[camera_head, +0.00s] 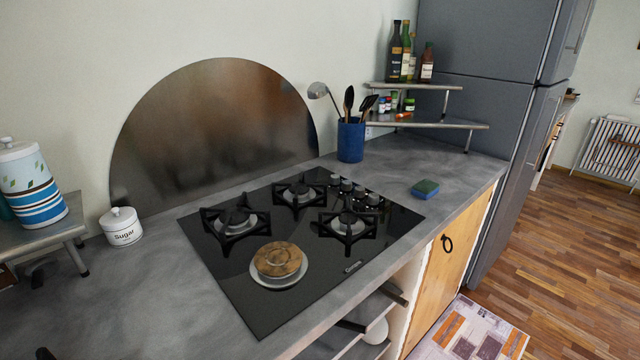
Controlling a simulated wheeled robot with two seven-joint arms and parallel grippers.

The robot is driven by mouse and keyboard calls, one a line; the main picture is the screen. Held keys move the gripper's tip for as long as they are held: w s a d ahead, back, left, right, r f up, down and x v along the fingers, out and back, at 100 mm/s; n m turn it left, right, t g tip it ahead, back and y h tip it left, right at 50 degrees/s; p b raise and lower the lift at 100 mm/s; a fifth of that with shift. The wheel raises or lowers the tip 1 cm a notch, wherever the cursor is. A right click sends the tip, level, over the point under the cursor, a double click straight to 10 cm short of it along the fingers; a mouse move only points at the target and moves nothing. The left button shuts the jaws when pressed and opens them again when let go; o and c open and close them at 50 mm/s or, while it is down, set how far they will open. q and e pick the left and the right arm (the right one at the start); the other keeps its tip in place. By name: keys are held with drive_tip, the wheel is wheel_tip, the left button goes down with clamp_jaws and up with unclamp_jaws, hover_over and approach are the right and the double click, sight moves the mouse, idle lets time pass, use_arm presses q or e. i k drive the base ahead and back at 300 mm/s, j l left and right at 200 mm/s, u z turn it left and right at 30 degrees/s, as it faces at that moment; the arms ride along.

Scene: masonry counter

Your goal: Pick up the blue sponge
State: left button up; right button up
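The blue sponge (425,189) is a small flat block, blue with a green face. It lies on the grey counter (455,170) to the right of the black gas hob, apart from other things. Neither my left nor my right gripper shows in the head view.
The gas hob (300,300) carries a wooden lid or board (278,260) on a plate. A blue utensil holder (351,141) and a corner shelf (440,124) with bottles stand behind the sponge. A sugar jar (122,228) stands left. Counter around the sponge is clear.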

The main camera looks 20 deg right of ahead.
sight(426, 189)
drive_tip(key=z, duration=1.5)
